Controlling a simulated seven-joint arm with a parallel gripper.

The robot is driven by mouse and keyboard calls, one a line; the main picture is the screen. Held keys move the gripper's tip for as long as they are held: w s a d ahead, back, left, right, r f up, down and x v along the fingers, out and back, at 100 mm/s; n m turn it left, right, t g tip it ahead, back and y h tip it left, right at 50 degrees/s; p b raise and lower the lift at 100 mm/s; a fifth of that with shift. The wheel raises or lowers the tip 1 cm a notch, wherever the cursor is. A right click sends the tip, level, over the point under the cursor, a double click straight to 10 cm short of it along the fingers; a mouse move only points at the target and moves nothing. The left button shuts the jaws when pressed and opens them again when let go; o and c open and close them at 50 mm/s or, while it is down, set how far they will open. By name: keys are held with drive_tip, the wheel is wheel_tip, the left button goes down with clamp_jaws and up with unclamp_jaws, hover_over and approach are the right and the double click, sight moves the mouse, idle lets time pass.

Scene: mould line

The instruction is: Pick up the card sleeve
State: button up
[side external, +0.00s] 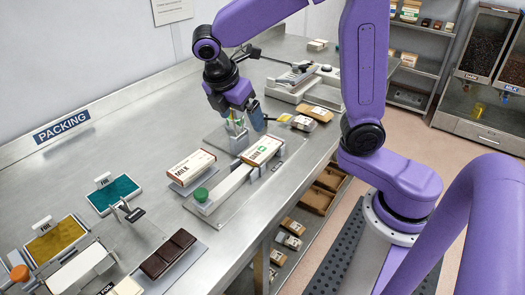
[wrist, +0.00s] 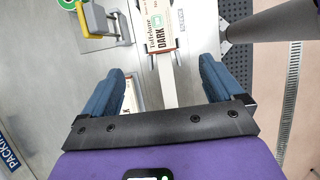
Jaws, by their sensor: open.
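A white card sleeve (side external: 262,150) with a brown edge and a green mark lies flat on top of the narrow pale rail. In the wrist view its printed face (wrist: 157,30) reads DARK, and its upper end is cut off by the frame edge. My gripper (side external: 248,127) is open and empty, close above the bench behind the sleeve. In the wrist view its two blue fingers (wrist: 163,80) stand apart on either side of the rail, with the sleeve ahead of them and not between them. Whether a finger touches anything is unclear.
A MILK sleeve (side external: 190,168) lies left of the rail (side external: 225,185), which has a green knob (side external: 201,195) at its near end. Another printed package (wrist: 129,92) is partly hidden by the left finger. A dark chocolate bar (side external: 168,252) and teal foil (side external: 115,194) lie nearer.

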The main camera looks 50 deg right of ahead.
approach(260, 151)
wheel_tip(260, 151, down, 3)
drive_tip(key=shift+d, duration=0.1)
drive_tip(key=shift+d+x, duration=0.2)
drive_tip(key=shift+x, duration=1.15)
drive_tip(key=shift+d+x, duration=0.2)
drive_tip(key=shift+x, duration=1.15)
drive_tip(key=shift+r, duration=0.2)
drive_tip(key=c, duration=1.2)
drive_tip(key=shift+r, duration=0.1)
